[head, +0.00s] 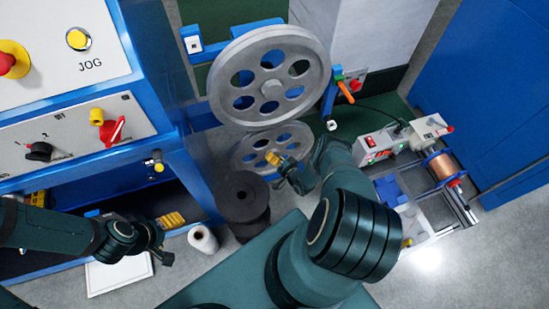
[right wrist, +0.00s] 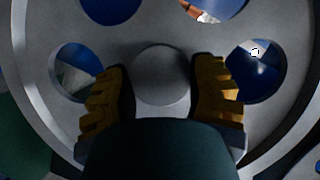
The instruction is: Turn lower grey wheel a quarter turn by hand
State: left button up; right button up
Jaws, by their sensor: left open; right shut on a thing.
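The lower grey wheel (head: 273,146) has round holes and a central hub, and stands below and partly behind the upper grey wheel (head: 232,62). It fills the right wrist view (right wrist: 160,75), where its hub sits in the upper middle. My right gripper (head: 280,159) is at its face. In the right wrist view, its yellow ribbed fingers (right wrist: 162,95) sit either side of the hub, shut on the wheel. The palm hides the wheel's lower part. My left gripper (head: 172,221) is open and apart from the wheel, low at the left by the blue cabinet.
A dark spool stack (head: 242,190) stands just left of the lower wheel, beside a white roll (head: 203,240). The control panel (head: 70,135) is at left. A winder with a copper coil (head: 442,168) is at right. An orange-handled lever (head: 345,92) is right of the upper wheel.

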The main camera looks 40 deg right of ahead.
jog(key=shift+w+d+r, duration=0.3)
jog(key=shift+w+r, duration=0.05)
jog(key=shift+w, duration=0.15)
jog(key=o, duration=1.4)
jog(key=shift+f, duration=0.1)
jog(key=shift+s+f, duration=0.15)
jog(key=shift+s, duration=0.05)
jog(key=v, duration=1.2)
jog(key=shift+a+f, duration=0.1)
jog(key=shift+a, duration=0.05)
